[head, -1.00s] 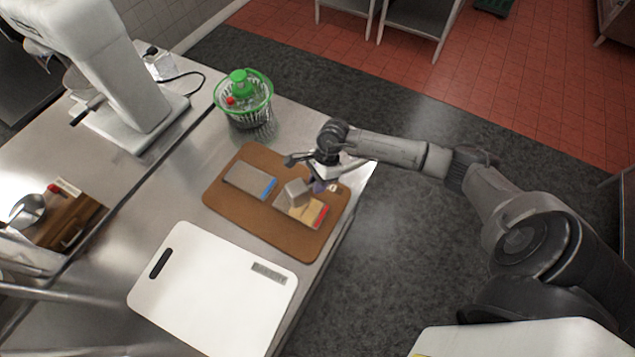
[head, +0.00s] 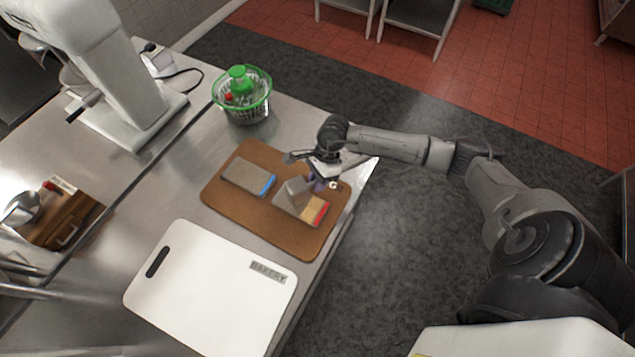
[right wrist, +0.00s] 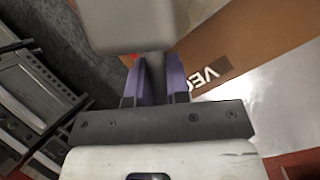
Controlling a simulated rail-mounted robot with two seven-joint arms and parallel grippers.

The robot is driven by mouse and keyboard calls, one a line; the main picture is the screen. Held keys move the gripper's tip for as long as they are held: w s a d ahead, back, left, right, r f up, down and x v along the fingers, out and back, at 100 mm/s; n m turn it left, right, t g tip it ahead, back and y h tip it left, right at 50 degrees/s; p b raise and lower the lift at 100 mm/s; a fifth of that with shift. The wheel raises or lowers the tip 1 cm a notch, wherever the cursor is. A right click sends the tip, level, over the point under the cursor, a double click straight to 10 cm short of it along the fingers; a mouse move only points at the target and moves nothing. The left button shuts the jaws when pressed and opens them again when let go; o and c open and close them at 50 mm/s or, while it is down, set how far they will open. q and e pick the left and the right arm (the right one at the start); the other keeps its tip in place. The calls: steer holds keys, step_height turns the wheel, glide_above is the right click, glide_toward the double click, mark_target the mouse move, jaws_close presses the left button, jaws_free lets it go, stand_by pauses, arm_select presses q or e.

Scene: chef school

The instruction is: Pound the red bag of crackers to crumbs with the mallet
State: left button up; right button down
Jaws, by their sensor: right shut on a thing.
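The red-ended bag of crackers (head: 316,208) lies flat on the brown cutting board (head: 232,205). My right gripper (head: 319,183), its purple fingers also visible in the right wrist view (right wrist: 162,82), is shut on the mallet. The mallet's grey block head (head: 297,187) is over the bag's upper left part and hides some of it. I cannot tell whether it touches the bag. The head fills the upper left of the right wrist view (right wrist: 128,25). A similar blue-ended bag (head: 246,177) lies left of it on the board. My left gripper is not in view.
A white cutting board marked BAKERY (head: 205,290) lies in front of the brown board. A white machine (head: 100,75) and a wooden block (head: 62,222) are at left. The counter's right edge is close to the brown board.

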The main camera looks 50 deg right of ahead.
step_height(320, 180, up, 4)
steer(key=shift+f+p, duration=0.2)
steer(key=shift+p, duration=0.35)
